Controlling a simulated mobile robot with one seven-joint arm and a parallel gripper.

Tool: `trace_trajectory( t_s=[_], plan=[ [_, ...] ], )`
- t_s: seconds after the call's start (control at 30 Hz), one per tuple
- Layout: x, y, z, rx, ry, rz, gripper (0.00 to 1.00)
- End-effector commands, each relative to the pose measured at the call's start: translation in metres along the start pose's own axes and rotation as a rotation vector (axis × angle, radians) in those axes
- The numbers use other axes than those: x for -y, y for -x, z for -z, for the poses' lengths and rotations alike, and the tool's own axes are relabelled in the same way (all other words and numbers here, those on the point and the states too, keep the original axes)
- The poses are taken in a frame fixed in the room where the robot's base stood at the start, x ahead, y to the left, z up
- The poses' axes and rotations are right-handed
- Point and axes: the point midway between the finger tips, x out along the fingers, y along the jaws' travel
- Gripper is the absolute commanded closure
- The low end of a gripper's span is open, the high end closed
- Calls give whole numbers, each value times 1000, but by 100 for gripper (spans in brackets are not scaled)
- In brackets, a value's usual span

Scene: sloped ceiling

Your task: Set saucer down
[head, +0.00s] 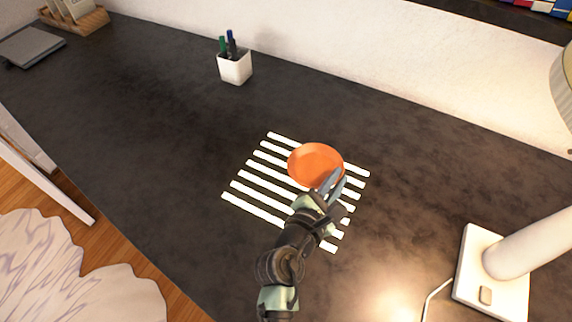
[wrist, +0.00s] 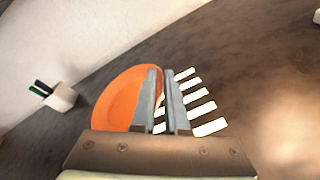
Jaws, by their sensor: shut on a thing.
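The orange saucer (head: 315,162) is over the far part of the white slatted mat (head: 262,189) on the dark desk in the head view. It also shows in the wrist view (wrist: 122,100), left of the fingers and tilted in that picture. My gripper (head: 332,181) is at the saucer's near right edge, with its fingers (wrist: 163,90) close together on the rim. The pinched part of the rim is hidden by the fingers. I cannot tell whether the saucer touches the mat.
A white cup with pens (head: 235,68) stands toward the back by the wall. A white lamp base (head: 492,272) is at the right front. A grey laptop (head: 31,46) and a wooden holder (head: 76,17) are at the far left. The desk (head: 130,110) around the mat is clear.

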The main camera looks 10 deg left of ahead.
Motion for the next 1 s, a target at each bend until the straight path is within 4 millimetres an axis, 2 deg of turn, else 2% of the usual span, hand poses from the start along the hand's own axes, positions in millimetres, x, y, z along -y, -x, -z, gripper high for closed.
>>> trace_trajectory(
  t_s=[0.13, 0.3, 0.57, 0.7, 0.8, 1.0],
  plan=[
    [1, -4, 8, -1, 5, -11, 100],
    [20, -12, 36, -2, 7, -11, 100],
    [34, -18, 58, -2, 5, -13, 100],
    [46, -23, 76, -1, 5, -12, 100],
    [50, -25, 81, -1, 5, -13, 100],
    [49, -25, 80, -1, 3, -13, 100]
  ],
)
